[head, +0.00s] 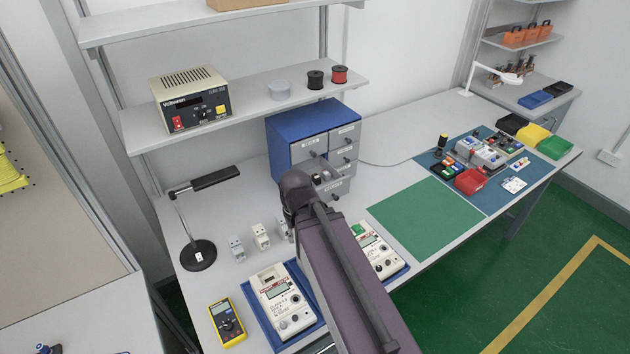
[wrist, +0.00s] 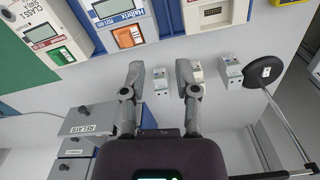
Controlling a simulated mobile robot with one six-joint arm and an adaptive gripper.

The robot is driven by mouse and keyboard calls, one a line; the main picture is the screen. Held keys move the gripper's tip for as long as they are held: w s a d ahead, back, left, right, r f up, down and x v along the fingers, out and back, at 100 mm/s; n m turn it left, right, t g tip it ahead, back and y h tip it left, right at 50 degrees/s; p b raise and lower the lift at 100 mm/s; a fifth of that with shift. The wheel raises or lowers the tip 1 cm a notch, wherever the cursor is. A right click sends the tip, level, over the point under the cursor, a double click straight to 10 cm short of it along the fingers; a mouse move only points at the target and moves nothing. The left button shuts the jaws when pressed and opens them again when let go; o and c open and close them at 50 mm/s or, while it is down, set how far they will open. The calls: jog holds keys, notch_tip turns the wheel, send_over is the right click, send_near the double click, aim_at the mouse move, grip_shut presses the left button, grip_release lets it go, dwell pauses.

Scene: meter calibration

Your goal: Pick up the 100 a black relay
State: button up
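Three small pale relay-like modules stand in a row on the bench in the head view: a left one (head: 236,249), a middle one (head: 261,237) and a right one (head: 283,230) partly beside my arm. The wrist view shows them reversed: one (wrist: 161,81) between my fingers in the picture, one (wrist: 197,72) by the right finger, and one (wrist: 231,72) further right. Their ratings are too small to read, and none looks clearly black. My gripper (wrist: 159,68) is open and empty above the bench. My arm hides the fingers in the head view.
Meters stand along the front, one at left (head: 279,298) and one at right (head: 376,252). A yellow multimeter (head: 228,321) lies front left. A black-based lamp (head: 198,255) stands left. A blue drawer cabinet (head: 290,135) stands behind. The green mat (head: 425,215) is bare.

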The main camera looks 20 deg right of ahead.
jog(key=w+d+r+n+t+p, duration=0.1)
jog(key=w+d+t, duration=0.1)
jog(key=w+d, duration=0.7)
jog(key=w+d+r+n+t+y+p, duration=0.1)
jog(key=w+d+r+t, duration=0.1)
jog(key=w+d, duration=0.7)
jog(key=w, duration=0.5)
jog(key=shift+r, duration=0.3)
jog(key=shift+f, duration=0.1)
jog(key=b, duration=0.7)
send_over(319, 180)
jog(key=s, duration=0.2)
notch_tip(319, 180, down, 7)
jog(key=shift+s+d+f, duration=0.1)
jog(key=shift+d, duration=0.05)
jog(key=shift+f+b, duration=0.3)
jog(key=shift+b, duration=0.1)
jog(key=shift+w+f, duration=0.15)
jog(key=shift+w, duration=0.1)
